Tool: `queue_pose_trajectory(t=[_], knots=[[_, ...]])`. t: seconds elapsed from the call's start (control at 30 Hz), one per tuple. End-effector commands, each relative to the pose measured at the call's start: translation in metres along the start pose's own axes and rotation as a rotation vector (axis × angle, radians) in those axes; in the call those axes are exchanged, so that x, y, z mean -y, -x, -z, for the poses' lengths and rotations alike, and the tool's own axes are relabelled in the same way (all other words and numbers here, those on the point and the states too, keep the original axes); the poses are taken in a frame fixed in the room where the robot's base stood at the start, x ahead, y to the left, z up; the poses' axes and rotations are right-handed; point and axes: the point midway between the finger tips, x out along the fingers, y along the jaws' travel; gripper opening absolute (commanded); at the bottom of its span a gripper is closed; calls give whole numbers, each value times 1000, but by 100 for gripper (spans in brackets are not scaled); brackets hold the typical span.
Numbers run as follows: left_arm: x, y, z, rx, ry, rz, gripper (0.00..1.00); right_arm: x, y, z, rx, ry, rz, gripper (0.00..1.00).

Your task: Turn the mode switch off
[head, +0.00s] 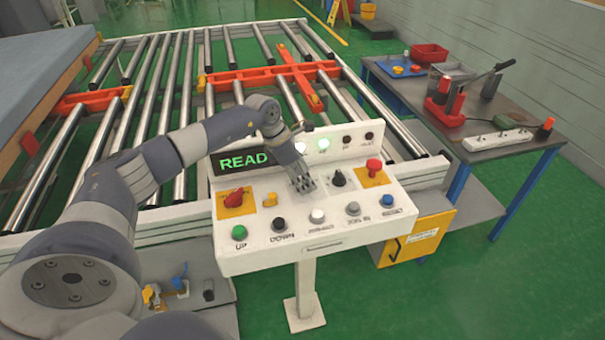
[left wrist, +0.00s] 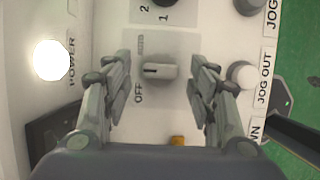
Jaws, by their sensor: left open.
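My left gripper (head: 302,186) is over the white control panel (head: 300,255), reaching down to its upper middle. In the left wrist view the gripper (left wrist: 160,98) is open, with one finger on each side of a grey switch knob (left wrist: 161,68), not closed on it. The knob sits on a grey plate, and its dark line points to the left. In the head view the gripper hides this knob. My right gripper is not in view.
A black selector knob (head: 338,179) marked 1 and 2, a red button (head: 374,166) and a red switch (head: 235,196) flank the gripper. Coloured push buttons line the front. A green-lettered display (head: 243,162) stands behind. The roller conveyor and a tool table (head: 497,152) lie beyond.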

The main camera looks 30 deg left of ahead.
Motion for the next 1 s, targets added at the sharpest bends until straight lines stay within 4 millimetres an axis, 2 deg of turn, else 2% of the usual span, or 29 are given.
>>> queue_pose_trajectory(t=[0.33, 0.37, 0.53, 1.0], knots=[[0, -6, 0, 0, -1, 0, 53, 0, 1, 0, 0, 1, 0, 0], [0, -6, 0, 0, -1, 0, 49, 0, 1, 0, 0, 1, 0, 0], [0, -5, 0, 0, -1, 0, 10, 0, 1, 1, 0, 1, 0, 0], [1, -6, 1, -1, 62, -26, 9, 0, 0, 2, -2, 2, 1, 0]])
